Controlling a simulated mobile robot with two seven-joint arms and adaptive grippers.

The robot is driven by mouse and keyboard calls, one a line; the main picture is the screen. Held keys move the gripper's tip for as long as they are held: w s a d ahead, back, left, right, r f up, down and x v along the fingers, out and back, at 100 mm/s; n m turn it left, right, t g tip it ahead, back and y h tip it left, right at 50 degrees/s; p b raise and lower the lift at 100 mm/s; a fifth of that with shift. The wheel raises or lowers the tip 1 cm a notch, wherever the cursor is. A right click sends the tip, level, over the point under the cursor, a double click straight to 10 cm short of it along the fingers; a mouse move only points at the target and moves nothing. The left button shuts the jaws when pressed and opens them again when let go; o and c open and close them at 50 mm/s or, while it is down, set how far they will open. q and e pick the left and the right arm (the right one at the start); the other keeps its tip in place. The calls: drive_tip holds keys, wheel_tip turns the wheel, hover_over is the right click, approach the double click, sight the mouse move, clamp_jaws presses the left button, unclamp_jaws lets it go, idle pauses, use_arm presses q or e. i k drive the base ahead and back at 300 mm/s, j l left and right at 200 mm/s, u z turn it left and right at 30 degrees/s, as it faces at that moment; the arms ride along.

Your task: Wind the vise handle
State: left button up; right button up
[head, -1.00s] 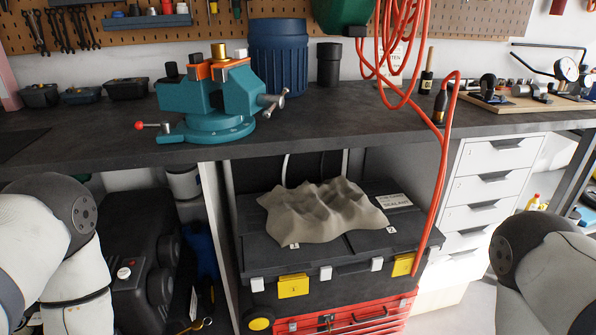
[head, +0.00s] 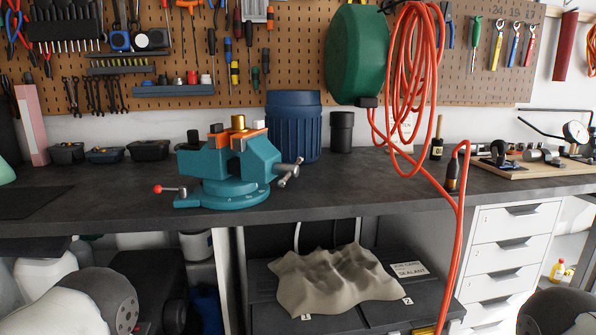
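A teal bench vise (head: 226,168) with orange jaws stands on the dark workbench, left of centre. A gold-coloured cylinder (head: 238,122) sits at the top of its jaws. The vise handle (head: 289,172) is a metal bar on the right end of the vise, set at a slant. A small lever with a red knob (head: 158,188) sticks out at the vise's lower left. Neither gripper is in view. Only parts of my arms show at the lower left and lower right corners, below the bench top and apart from the vise.
A blue ribbed bin (head: 293,125) and a black canister (head: 341,132) stand behind the vise. An orange hose (head: 408,80) hangs over the bench's front edge right of centre. A grey cloth (head: 335,283) lies on a black case below. The bench top (head: 350,185) right of the handle is clear.

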sight(288, 170)
drive_tip(key=i+l+u, duration=0.1)
drive_tip(key=l, duration=0.25)
drive_tip(key=i+l+u, duration=0.1)
drive_tip(key=i+l, duration=0.2)
drive_tip(key=i+l+u, duration=0.1)
drive_tip(key=l, duration=0.35)
drive_tip(key=i+l+u, duration=0.1)
drive_tip(key=i+l, duration=0.15)
drive_tip(key=l, duration=0.15)
